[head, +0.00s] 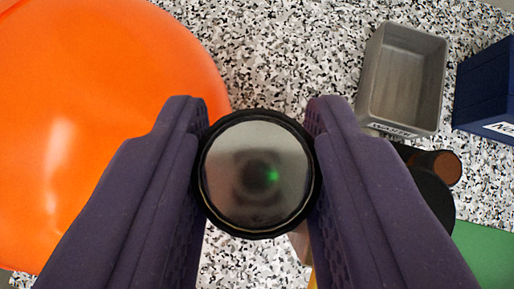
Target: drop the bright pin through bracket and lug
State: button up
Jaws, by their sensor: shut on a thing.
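My gripper (258,150) is in the head view, its two dark purple fingers on either side of a round piece. The piece looks like the bright pin (255,175) seen end-on, with a shiny grey mirror-like face, a black rim and a small green glint. The fingers are shut on its left and right sides. Its length below the face is hidden. I cannot make out the bracket or the lug. A small pale brownish bit and a yellow sliver show below the pin, beside the right finger, too covered to identify.
A large smooth orange round thing (90,110) fills the left. At the upper right stand an empty grey bin (374,75) and a dark blue bin (487,85), both labelled. A brown-ended black part (445,167) and a green surface (485,250) lie right. Speckled worktop (290,50) is clear above.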

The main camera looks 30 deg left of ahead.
jog(key=shift+f+b, duration=0.95)
jog(key=shift+f, duration=0.15)
jog(key=o, duration=1.2)
jog(key=shift+s+a, duration=0.1)
jog(key=shift+a, duration=0.05)
jog(key=shift+c, duration=0.2)
